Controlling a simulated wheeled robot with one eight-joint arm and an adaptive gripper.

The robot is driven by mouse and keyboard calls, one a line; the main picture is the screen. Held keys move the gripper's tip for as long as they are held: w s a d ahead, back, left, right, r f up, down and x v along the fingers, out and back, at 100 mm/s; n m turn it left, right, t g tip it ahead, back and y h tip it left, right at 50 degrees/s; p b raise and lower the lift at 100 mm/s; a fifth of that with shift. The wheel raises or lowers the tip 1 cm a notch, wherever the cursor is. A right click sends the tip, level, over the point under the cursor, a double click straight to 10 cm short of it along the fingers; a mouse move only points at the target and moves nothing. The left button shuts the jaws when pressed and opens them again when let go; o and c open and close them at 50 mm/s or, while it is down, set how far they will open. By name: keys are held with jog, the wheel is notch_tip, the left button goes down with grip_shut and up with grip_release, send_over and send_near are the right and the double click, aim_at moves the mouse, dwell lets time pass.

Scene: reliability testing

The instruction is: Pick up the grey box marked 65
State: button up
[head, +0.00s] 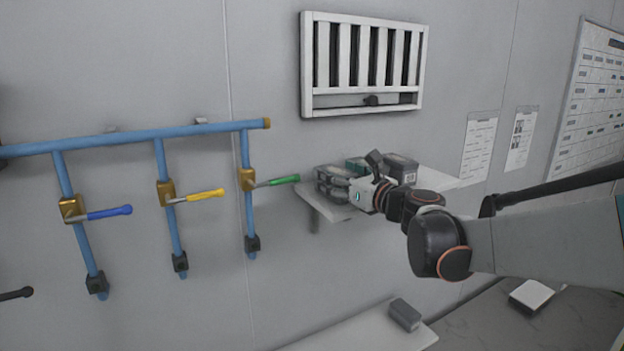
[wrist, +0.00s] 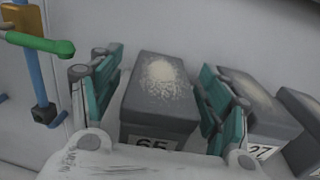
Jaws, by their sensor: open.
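The grey box marked 65 (wrist: 160,95) shows in the wrist view, its label at the near lower face and a pale speckled patch on top. My gripper (wrist: 160,88) is open, with one teal-padded finger on each side of this box. I cannot tell whether the fingers touch it. In the head view my gripper (head: 345,188) is at the small wall shelf (head: 445,180), over its left part. There the box at the gripper is partly hidden by the fingers and its number cannot be read.
A second grey box, marked 27 (wrist: 258,115), stands just right of the right finger, with another grey box (wrist: 302,125) beyond it. A blue pipe rack (head: 165,200) with coloured-handle levers is left of the shelf. A grey block (head: 404,314) lies on a lower surface.

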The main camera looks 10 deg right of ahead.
jog(key=shift+w+a+f, duration=0.1)
jog(key=shift+w+a, duration=0.1)
jog(key=shift+w, duration=0.35)
jog(key=shift+s+d+r, duration=0.15)
jog(key=shift+s+r, duration=0.05)
jog(key=shift+s, duration=0.15)
jog(key=shift+s+r, duration=0.1)
jog(key=shift+s, duration=0.1)
jog(key=shift+c, duration=1.1)
jog(key=shift+w, duration=0.3)
jog(key=c, duration=1.3)
jog(key=shift+o, duration=0.2)
jog(key=shift+s, duration=0.1)
